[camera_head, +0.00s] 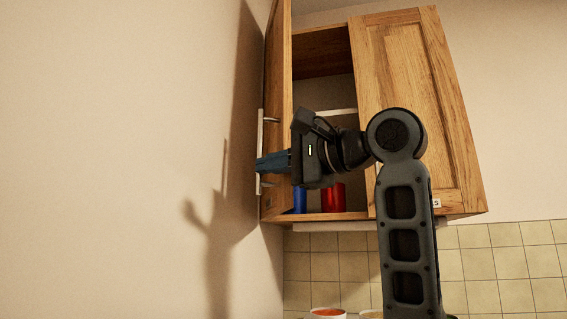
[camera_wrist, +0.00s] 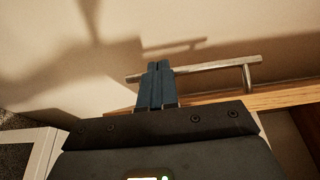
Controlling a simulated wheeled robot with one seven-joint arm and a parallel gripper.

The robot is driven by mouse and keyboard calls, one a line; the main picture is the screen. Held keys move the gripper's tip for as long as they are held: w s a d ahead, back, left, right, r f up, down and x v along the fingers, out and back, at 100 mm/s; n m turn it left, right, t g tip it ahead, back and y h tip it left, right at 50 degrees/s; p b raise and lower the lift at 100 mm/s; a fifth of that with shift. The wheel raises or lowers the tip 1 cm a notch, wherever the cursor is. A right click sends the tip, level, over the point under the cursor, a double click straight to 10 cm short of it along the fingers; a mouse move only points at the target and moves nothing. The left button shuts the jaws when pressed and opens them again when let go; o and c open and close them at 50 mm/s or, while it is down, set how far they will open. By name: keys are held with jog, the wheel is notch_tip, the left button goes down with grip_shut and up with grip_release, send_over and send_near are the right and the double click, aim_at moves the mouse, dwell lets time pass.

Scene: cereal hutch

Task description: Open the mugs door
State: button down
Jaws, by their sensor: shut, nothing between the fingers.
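The wooden wall cabinet's left door (camera_head: 277,90) stands swung wide open, near the left wall. Its metal bar handle (camera_head: 260,130) is on the door's wall-facing side; it also shows in the wrist view (camera_wrist: 215,66). My gripper (camera_head: 259,163) is at this handle, with its blue fingers shut together and empty. In the wrist view the fingertips (camera_wrist: 160,66) overlap the bar; whether they touch it I cannot tell. The right door (camera_head: 405,100) is closed. A small label (camera_head: 436,203) at its lower edge ends in "S"; my arm hides the rest.
Inside the open side, a blue item (camera_head: 300,200) and a red item (camera_head: 333,198) stand on the cabinet floor, partly hidden by my gripper. The plain wall (camera_head: 120,150) lies close left of the open door. Containers (camera_head: 328,312) show below.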

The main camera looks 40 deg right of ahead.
dwell(0.4)
jog(key=b+v, duration=0.1)
jog(key=v, duration=0.6)
jog(key=shift+s, duration=0.35)
jog(key=shift+d, duration=0.2)
